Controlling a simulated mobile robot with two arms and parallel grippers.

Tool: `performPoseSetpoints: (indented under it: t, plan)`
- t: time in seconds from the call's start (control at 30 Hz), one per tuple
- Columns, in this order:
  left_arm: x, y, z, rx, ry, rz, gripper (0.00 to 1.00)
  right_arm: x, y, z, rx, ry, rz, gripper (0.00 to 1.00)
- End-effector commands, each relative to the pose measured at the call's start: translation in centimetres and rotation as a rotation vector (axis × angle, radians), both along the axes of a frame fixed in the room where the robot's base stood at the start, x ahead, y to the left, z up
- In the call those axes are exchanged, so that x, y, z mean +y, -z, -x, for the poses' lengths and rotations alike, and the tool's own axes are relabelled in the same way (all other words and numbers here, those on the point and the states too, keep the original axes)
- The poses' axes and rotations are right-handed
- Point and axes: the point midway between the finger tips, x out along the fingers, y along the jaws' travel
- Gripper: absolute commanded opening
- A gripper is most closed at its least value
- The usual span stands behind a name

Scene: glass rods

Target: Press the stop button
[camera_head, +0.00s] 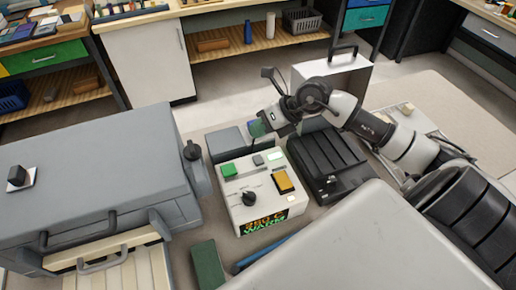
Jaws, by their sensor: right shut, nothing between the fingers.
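A light-grey control box (243,203) stands in the middle of the head view. No stop label is readable, so I cannot tell which one is the stop button. Its front display (265,222) reads "250 C WARM". My right gripper (264,126) is shut and empty, behind and above the box's far edge, apart from the buttons as far as I can see. My left gripper is out of view.
A large grey cabinet (95,170) stands left, with an open drawer (120,272) in front. A black ribbed case (327,160) sits right of the box. A pale surface (370,245) fills the front right. A green block (208,264) lies in front.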

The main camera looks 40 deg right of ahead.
Motion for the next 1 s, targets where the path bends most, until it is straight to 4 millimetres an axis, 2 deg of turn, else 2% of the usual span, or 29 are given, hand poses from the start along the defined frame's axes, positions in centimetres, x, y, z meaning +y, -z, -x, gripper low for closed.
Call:
performPoseSetpoints:
  t: [0.03,0.3,0.5,1.0]
  plan:
    - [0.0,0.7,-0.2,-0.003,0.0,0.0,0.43,0.0,1.0,0.0,0.002,0.0,-0.001,0.0]
    - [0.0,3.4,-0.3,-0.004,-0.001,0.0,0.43,0.0,5.0,0.0,0.001,0.001,-0.002,0.0]
    - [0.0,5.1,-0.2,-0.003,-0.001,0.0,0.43,0.0,7.1,0.0,-0.001,0.0,0.001,0.0]
    - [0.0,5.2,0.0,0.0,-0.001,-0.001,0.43,0.0,7.4,0.0,-0.001,0.0,0.001,0.0]
